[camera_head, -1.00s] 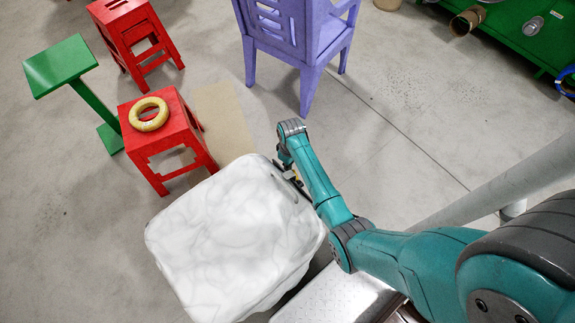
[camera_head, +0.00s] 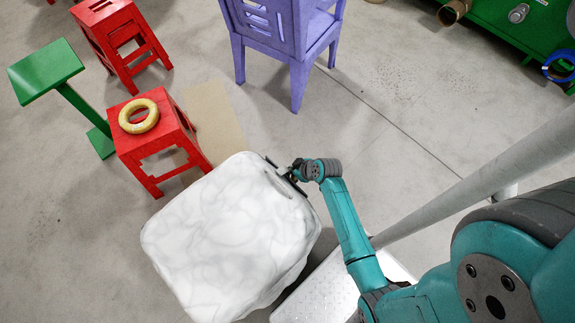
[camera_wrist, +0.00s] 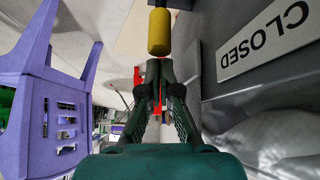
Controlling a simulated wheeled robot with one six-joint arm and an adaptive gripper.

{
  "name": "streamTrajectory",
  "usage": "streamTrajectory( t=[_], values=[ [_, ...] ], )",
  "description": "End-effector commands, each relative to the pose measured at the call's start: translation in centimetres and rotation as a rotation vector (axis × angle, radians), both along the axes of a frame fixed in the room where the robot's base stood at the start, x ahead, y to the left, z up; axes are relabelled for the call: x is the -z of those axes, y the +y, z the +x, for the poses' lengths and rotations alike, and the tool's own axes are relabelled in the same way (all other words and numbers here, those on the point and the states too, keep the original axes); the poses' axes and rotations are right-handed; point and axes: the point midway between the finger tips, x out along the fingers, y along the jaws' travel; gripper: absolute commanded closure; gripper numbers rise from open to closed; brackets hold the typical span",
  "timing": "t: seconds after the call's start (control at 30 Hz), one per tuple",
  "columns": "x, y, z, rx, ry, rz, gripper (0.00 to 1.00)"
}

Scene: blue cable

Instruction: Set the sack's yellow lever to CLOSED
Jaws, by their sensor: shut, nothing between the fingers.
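The white, marbled sack (camera_head: 230,235) fills the lower middle of the head view. My gripper (camera_head: 291,177) is at its upper right edge, partly hidden by my wrist. In the wrist view my gripper (camera_wrist: 158,66) is shut and empty. The yellow lever (camera_wrist: 159,32), a short cylinder on a dark stem, is straight ahead of the fingertips. Its lower end is very close to them; I cannot tell whether they touch. A white CLOSED label (camera_wrist: 265,38), seen upside down, is on the grey surface to the right of the lever.
A red stool (camera_head: 150,158) with a yellow ring (camera_head: 138,115) stands left of the sack. A green stand (camera_head: 45,70), another red stool (camera_head: 118,40) and a purple chair (camera_head: 275,35) are farther back.

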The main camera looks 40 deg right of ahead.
Motion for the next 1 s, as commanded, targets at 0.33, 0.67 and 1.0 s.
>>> streamTrajectory(
  t=[0.33,0.67,1.0],
  values=[
    [0.4,0.0,-3.2,0.001,-0.06,0.001,1.0],
    [1.1,0.0,-5.0,-0.001,-0.059,0.001,1.0],
    [1.8,0.2,-6.0,-0.001,-0.047,0.003,1.0]
  ],
)
